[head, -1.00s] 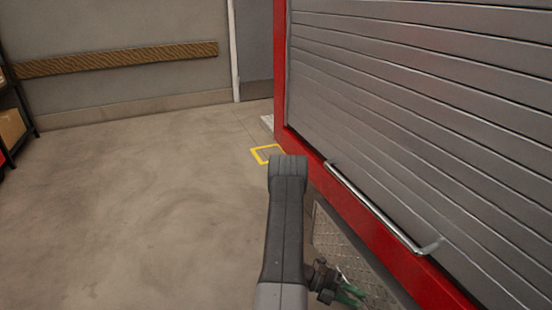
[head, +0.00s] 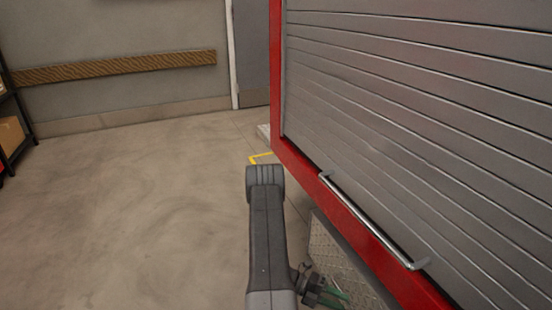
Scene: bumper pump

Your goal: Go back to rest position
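My gripper (head: 338,296) shows at the bottom of the head view, right of my grey arm link. Its green fingertips are small and partly cut off by the lower frame edge, so I cannot tell how far apart they are. No object shows in it. It is over the metal step plate (head: 330,250), below and left of the shutter's handle bar (head: 370,222), and apart from that bar.
A grey roller shutter (head: 420,120) in a red frame (head: 350,222) fills the right side, close to my arm. A shelf with a box (head: 11,137) stands at far left. The floor (head: 130,220) on the left is clear.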

